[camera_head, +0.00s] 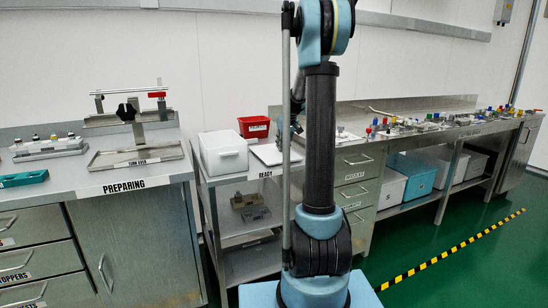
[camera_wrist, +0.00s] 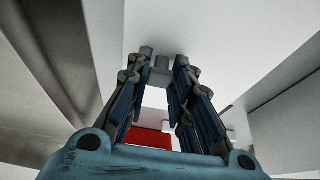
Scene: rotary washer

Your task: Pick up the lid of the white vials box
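A white box (camera_head: 223,152) stands on the steel stand, left of my arm in the head view. I cannot tell from this angle whether its lid is on. My gripper is mostly hidden behind my arm in the head view. In the wrist view my gripper (camera_wrist: 164,60) has its two fingers apart, their tips close to a broad white surface (camera_wrist: 215,40). A small grey piece (camera_wrist: 161,66) shows between the tips. I cannot tell whether the fingers touch it, or whether the white surface is the lid.
A red bin (camera_head: 254,126) stands behind the white box; a red patch (camera_wrist: 150,139) shows between the fingers. A flat white piece (camera_head: 275,152) lies right of the box. A metal tray (camera_head: 137,155) is on the left counter. The long right counter (camera_head: 425,135) holds several small coloured items.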

